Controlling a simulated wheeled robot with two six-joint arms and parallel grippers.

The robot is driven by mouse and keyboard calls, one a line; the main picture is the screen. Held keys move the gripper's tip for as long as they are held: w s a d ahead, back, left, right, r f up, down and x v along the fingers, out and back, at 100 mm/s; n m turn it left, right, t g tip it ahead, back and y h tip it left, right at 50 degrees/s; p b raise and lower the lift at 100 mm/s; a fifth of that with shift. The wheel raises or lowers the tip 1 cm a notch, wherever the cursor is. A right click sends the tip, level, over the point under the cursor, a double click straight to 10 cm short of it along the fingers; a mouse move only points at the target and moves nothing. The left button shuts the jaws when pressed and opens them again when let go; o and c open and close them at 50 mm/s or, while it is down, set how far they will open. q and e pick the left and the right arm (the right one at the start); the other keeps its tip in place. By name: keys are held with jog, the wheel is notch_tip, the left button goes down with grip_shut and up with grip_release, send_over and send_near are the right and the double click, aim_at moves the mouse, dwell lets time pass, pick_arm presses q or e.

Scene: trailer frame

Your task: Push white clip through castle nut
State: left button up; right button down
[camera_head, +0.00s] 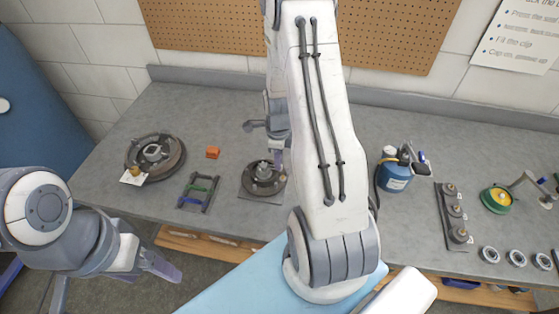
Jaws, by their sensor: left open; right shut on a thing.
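A dark round hub (264,178) lies on a flat plate on the grey bench, near the middle of the view. Its centre stands up, but the castle nut is too small to make out. My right gripper (278,158) is over the hub's centre, pointing down, partly hidden by my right arm. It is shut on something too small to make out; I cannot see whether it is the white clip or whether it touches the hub. My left gripper (160,267) is open and empty, in front of the bench at the lower left.
Another hub with a disc (155,155) lies at the left. A blue bottle (394,175), a dark strip with posts (453,215) and several rings (489,254) are at the right.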

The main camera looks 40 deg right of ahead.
jog(key=shift+w+a+p, duration=0.3)
jog(key=shift+w+a, duration=0.6)
jog(key=shift+w, duration=0.15)
dwell(2.4)
jog(key=c, duration=0.5)
grip_release()
jog(key=shift+r, duration=0.1)
jog(key=shift+r+p, duration=2.9)
jog(key=shift+r, duration=0.55)
